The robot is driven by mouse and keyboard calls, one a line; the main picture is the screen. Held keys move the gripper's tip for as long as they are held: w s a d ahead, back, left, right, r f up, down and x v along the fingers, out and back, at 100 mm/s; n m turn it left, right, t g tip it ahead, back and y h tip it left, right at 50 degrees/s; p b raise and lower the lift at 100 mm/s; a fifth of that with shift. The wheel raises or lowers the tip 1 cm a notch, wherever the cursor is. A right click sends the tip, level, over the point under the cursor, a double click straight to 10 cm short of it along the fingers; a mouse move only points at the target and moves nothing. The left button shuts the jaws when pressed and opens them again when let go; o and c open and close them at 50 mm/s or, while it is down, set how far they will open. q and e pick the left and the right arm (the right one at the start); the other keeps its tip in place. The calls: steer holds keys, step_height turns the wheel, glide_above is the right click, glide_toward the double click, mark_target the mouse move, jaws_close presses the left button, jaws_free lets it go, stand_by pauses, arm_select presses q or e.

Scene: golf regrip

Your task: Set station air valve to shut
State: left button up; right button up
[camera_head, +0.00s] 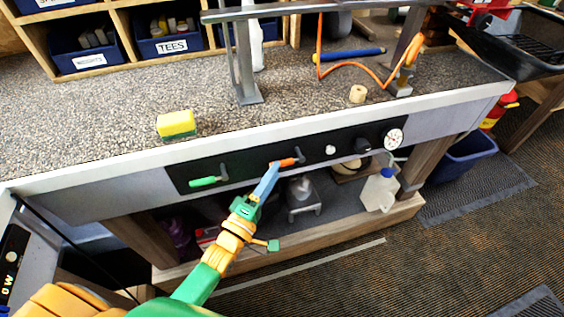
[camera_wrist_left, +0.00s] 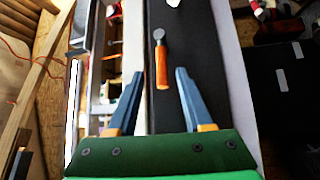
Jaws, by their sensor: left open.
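A black panel (camera_head: 240,165) on the bench front carries two lever valves. The orange-handled valve (camera_head: 288,162) has its handle pointing left from its pivot, nearly along the panel. The green-handled valve (camera_head: 205,181) sits to its left, also with its handle pointing left. I cannot read which is the station air valve. My left gripper (camera_head: 273,167) is at the orange handle. In the left wrist view the open blue fingers (camera_wrist_left: 160,73) stand on either side of the orange handle (camera_wrist_left: 162,66), apart from it. My right gripper is not in view.
A round gauge (camera_head: 393,138) and knobs are right of the levers. A yellow sponge (camera_head: 176,123) lies near the bench's front edge. A white jug (camera_head: 379,189) and a metal device (camera_head: 302,196) stand on the lower shelf. The floor before the bench is clear.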

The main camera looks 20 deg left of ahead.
arm_select(q)
steer(key=x, duration=0.3)
steer(key=shift+w+d, duration=0.1)
steer(key=shift+w, duration=0.6)
steer(key=shift+s, duration=0.1)
steer(key=shift+c, duration=0.3)
jaws_close()
stand_by(0.4)
